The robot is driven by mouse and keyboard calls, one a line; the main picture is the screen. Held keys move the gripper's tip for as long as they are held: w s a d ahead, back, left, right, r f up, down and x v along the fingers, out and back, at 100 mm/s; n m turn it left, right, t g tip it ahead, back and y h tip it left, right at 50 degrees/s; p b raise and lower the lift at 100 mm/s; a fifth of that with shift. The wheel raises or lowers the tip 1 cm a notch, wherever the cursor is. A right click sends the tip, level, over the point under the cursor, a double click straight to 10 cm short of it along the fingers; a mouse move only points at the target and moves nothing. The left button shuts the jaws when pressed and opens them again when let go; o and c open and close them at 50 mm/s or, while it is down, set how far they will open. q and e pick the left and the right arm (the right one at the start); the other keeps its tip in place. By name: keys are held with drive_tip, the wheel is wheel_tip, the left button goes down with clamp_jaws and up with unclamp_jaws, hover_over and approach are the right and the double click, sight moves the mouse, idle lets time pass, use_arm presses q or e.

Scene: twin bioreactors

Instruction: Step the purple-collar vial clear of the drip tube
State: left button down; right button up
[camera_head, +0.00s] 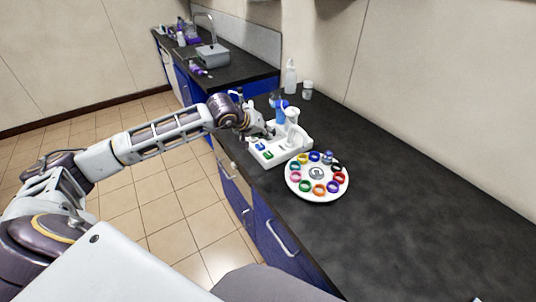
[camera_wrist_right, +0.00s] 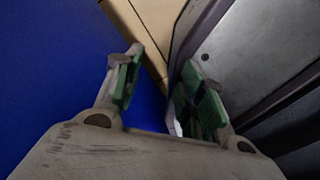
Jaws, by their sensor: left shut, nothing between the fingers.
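A round white carousel (camera_head: 300,192) with a ring of coloured collars lies on the dark counter. A small bluish-purple vial (camera_head: 328,157) stands up at its far edge; whether its collar is the purple one is too small to tell. Behind the carousel is a white device (camera_head: 292,152) with a white column (camera_head: 292,116) and a blue part. The drip tube cannot be made out. My left gripper (camera_head: 268,135) is shut and empty at the device's left side, above its blue and green buttons (camera_head: 263,150). My right gripper (camera_wrist_right: 160,75) is open and empty in the wrist view, facing a blue cabinet surface.
A white bottle (camera_head: 290,76) and a white-capped jar (camera_head: 308,90) stand against the wall. A sink (camera_head: 213,55) is on the far counter. The counter (camera_head: 430,225) right of the carousel is clear. Blue drawers with handles lie below the front edge.

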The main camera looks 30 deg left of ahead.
drive_tip(key=shift+w, duration=0.15)
idle(1.0)
